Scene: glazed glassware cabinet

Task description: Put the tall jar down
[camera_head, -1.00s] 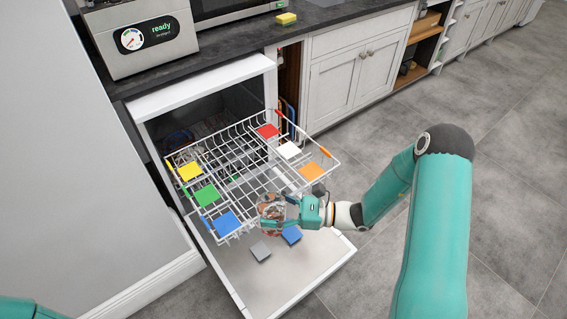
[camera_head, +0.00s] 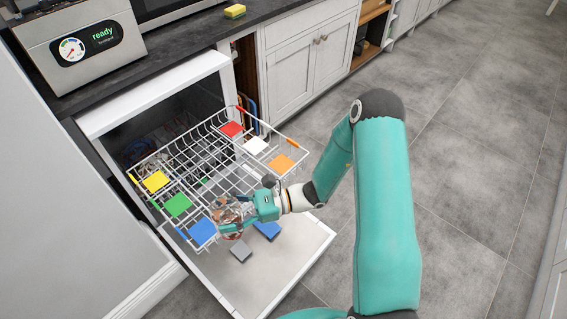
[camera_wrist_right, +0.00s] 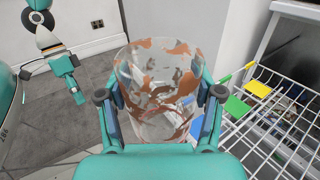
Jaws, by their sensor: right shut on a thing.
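The tall jar (camera_wrist_right: 158,90) is clear glass with brown-orange smears. My right gripper (camera_wrist_right: 160,105) is shut around its sides, one finger on each side. In the head view the jar (camera_head: 229,212) is in my right gripper (camera_head: 236,212), near the front of the pulled-out white wire rack (camera_head: 232,180), beside the rack's blue tile. I cannot tell whether the jar touches the rack. In the wrist view, what looks like my left gripper (camera_wrist_right: 70,82) hangs at the upper left; its finger state is unclear.
Yellow, green and blue tiles (camera_head: 203,232) line the rack's left side; red, white and orange tiles (camera_head: 281,164) line its right. The open dishwasher door (camera_head: 275,268) lies below, bearing a grey tile (camera_head: 241,252) and a blue tile (camera_head: 267,230). Grey floor is clear at right.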

